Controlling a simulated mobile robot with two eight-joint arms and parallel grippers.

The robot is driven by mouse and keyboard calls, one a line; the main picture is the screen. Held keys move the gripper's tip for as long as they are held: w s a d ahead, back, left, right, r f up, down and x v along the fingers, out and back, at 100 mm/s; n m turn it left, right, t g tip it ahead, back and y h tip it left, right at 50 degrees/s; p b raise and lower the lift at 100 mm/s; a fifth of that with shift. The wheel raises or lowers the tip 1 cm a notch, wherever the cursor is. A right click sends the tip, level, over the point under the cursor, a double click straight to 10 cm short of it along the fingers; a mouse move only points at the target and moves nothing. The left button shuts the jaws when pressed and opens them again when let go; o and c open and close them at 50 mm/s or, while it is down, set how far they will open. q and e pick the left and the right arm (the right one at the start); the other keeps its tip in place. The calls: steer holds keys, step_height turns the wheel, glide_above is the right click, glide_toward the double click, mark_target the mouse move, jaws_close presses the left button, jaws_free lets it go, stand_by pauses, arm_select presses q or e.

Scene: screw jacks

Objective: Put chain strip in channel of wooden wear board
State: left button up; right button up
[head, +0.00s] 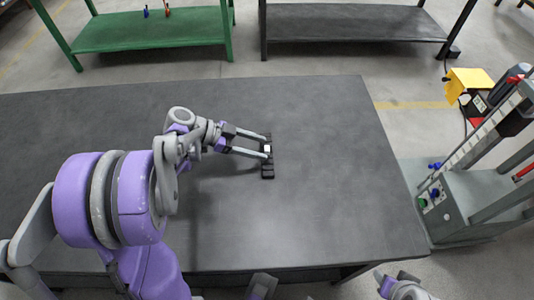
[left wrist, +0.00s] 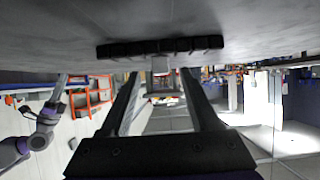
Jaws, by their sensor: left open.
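A short black segmented strip, which looks like the chain strip (head: 267,171), lies on the dark tabletop (head: 330,165). It runs away from me in the head view and spans the top of the left wrist view (left wrist: 115,49). A small white piece (left wrist: 160,65) shows at its middle. My left gripper (head: 266,147) is open, its two fingers pointing right, with the tips at the strip around the white piece. I cannot tell whether the fingers touch it. I see no wooden wear board in either view.
The tabletop around the strip is clear. A green bench (head: 150,32) and a dark bench (head: 355,24) stand beyond the table. At the right is a grey machine (head: 460,205) with control knobs, and a yellow box (head: 470,83) is behind it.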

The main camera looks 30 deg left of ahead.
mark_target(267, 148)
arm_select(q)
steer(key=x, duration=0.3)
steer(key=shift+w+d, duration=0.1)
steer(key=shift+w, duration=0.05)
steer(key=shift+c, duration=0.3)
jaws_close()
steer(key=shift+r, duration=0.1)
stand_by(0.9)
